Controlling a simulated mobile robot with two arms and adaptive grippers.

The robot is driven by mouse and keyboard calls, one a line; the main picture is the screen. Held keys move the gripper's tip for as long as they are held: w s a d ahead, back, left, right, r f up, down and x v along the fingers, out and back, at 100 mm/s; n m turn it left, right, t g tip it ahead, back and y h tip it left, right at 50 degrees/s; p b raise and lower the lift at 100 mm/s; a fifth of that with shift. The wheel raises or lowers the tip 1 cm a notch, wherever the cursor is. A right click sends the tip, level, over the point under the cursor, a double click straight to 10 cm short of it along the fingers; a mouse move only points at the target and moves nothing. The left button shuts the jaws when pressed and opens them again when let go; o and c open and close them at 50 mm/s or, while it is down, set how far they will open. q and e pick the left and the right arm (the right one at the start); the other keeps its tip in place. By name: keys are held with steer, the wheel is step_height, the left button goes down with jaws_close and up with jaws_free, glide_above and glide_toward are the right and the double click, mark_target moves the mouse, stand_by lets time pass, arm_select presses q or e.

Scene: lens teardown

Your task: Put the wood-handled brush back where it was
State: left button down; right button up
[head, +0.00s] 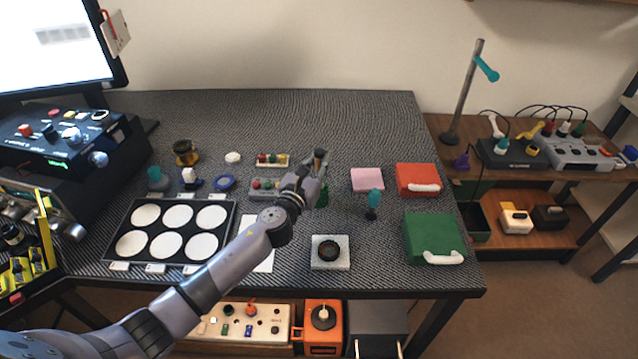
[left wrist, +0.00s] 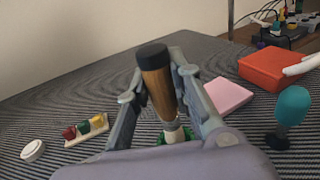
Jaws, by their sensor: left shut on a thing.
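My left gripper (head: 316,172) is shut on the wood-handled brush (left wrist: 158,85) above the back middle of the table. In the left wrist view the brush has a brown wooden handle with a black end cap, and stands nearly upright, slightly tilted, between the two fingers. Its pale lower part reaches down toward a green thing (left wrist: 180,135) on the table, also partly visible beside the gripper in the head view (head: 323,196). The fingers and palm hide much of the green thing, and I cannot tell whether the brush touches it. My right gripper is not in view.
Left are a tray of white discs (head: 228,222) and small coloured-knob racks (head: 265,184). A square block (head: 330,252) sits in front.

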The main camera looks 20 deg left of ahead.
arm_select(q)
step_height(320, 180, down, 4)
steer(key=b, duration=0.2)
steer(key=shift+f+b, duration=0.25)
steer(key=shift+b, duration=0.05)
steer(key=shift+f, duration=0.3)
steer(key=shift+f+b, duration=0.15)
steer(key=shift+b, duration=0.15)
steer(key=c, duration=1.8)
jaws_free()
steer(key=o, duration=0.4)
steer(key=shift+c, duration=0.2)
